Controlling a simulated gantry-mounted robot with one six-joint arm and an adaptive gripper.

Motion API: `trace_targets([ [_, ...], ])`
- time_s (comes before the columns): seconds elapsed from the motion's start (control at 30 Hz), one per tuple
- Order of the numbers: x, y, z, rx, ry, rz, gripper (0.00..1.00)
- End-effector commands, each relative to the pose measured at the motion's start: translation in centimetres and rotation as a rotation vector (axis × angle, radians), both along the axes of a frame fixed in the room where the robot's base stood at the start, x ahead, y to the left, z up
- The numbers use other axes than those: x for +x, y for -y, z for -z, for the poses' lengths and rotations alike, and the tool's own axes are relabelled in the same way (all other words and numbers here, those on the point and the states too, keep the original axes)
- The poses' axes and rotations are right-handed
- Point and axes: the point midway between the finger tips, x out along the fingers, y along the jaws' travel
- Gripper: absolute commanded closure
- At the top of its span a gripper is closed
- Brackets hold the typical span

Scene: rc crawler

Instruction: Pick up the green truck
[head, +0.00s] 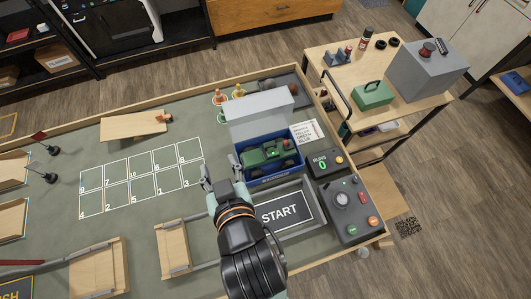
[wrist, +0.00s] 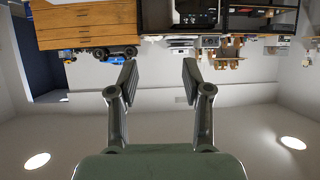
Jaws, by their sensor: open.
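The green truck (head: 265,154) sits inside a blue box (head: 275,177) with its pale lid standing open at the back, in the head view. The box walls hide the truck's lower part. My gripper (head: 220,172) is just left of the box, apart from the truck, with its fingers spread and nothing between them. In the wrist view my gripper (wrist: 158,76) is open and empty, and the camera faces the room, upside down; the green truck does not show there.
A START pad (head: 280,212) lies in front of the box, and a control panel (head: 346,205) stands to its right. Small orange cones (head: 221,97) stand behind the lid. The numbered grid (head: 140,180) is clear.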

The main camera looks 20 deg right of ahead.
Motion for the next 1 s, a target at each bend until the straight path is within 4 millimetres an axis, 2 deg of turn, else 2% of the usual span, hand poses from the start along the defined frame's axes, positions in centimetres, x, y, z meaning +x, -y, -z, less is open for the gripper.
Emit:
trace_targets([
  [0.37,0.01,0.0,0.0,0.0,0.0,0.0,0.49],
  [0.6,0.01,0.0,0.0,0.0,0.0,0.0,0.09],
  [0.67,0.01,0.0,0.0,0.0,0.0,0.0,0.02],
  [0.93,0.01,0.01,0.02,0.001,0.0,0.0,0.02],
  [1.0,0.47,0.67,0.77,0.014,-0.019,0.023,0.02],
])
